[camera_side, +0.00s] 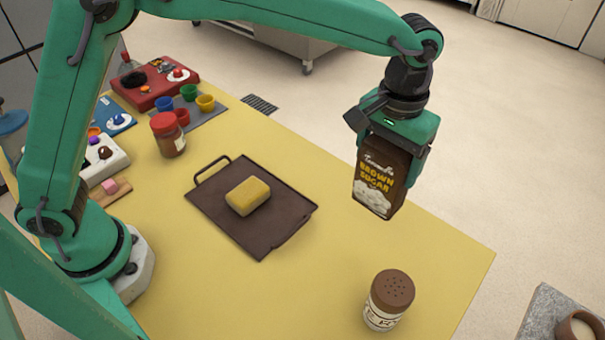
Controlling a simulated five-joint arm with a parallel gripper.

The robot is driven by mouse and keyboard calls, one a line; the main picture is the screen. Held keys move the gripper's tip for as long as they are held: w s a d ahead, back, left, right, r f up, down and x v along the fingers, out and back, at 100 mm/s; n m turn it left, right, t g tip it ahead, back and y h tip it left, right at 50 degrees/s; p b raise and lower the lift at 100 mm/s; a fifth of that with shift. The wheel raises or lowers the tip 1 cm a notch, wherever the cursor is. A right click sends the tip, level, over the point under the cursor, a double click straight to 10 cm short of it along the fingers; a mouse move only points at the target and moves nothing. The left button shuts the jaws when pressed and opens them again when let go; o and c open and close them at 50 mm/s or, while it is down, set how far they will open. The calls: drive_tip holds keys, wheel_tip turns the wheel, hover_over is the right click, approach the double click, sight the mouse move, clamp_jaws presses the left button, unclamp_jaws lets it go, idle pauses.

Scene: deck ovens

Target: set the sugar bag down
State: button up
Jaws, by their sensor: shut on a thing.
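The sugar bag (380,180) is a brown pack labelled "Brown Sugar", with a pale picture near its lower end. My gripper (392,143) points down and is shut on the bag's upper part. The bag hangs slightly tilted and looks raised over the far right part of the yellow table (330,265). The exact gap between the bag and the table cannot be told from this view. The gripper hides the top of the bag.
A dark tray (215,205) with a yellow block (248,196) lies mid-table. A brown-lidded shaker (388,300) stands at the front right. A red-lidded jar (167,135), small coloured cups (188,93) and a red board (155,83) are at the back left. The table between tray and shaker is clear.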

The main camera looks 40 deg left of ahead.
drive_tip(key=s+f, duration=0.1)
drive_tip(key=s, duration=2.4)
drive_tip(key=shift+f, duration=0.3)
drive_tip(key=shift+a+f, duration=0.1)
drive_tip(key=shift+f, duration=1.95)
drive_tip(key=shift+f, duration=0.1)
drive_tip(key=shift+f, duration=1.9)
drive_tip(key=shift+f, duration=0.1)
